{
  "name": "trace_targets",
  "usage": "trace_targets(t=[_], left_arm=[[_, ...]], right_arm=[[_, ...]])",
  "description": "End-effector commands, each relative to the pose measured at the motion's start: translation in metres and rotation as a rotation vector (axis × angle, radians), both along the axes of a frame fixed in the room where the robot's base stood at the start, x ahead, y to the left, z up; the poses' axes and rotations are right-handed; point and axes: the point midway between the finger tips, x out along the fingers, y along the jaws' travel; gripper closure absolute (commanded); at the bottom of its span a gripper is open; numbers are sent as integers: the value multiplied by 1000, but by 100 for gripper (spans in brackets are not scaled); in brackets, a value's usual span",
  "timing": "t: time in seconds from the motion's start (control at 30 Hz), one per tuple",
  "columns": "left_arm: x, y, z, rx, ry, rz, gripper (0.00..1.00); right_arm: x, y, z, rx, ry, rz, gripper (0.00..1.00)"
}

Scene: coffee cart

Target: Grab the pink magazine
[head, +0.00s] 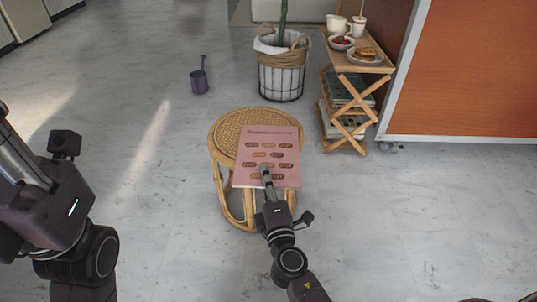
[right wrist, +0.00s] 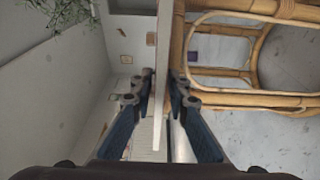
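The pink magazine (head: 268,150) lies flat on a round rattan stool (head: 222,140), its front part reaching past the stool's near edge. Rows of brown pictures show on its cover. My right gripper (head: 267,178) is at the near edge of the magazine, with one finger over the cover. In the right wrist view the magazine (right wrist: 163,40) is seen edge-on as a thin pale strip between the two fingertips (right wrist: 163,78), which press close on both sides. The lower finger is hidden in the head view. My left arm stands at the left; its fingers are out of view.
The stool's bamboo frame (right wrist: 225,98) is close beside the right fingers. A white basket planter (head: 281,78) stands behind the stool. A wooden cart (head: 350,105) with dishes stands back right by an orange panel (head: 465,75).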

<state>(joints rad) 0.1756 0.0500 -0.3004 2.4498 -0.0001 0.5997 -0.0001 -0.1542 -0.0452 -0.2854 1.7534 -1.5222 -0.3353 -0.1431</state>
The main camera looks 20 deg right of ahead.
Motion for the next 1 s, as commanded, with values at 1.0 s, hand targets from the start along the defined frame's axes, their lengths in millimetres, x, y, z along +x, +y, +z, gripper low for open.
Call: trace_targets(t=[1.0], left_arm=[[1,1,0,-1,4,1,74]], right_arm=[[8,-1,3,0,-1,0,100]])
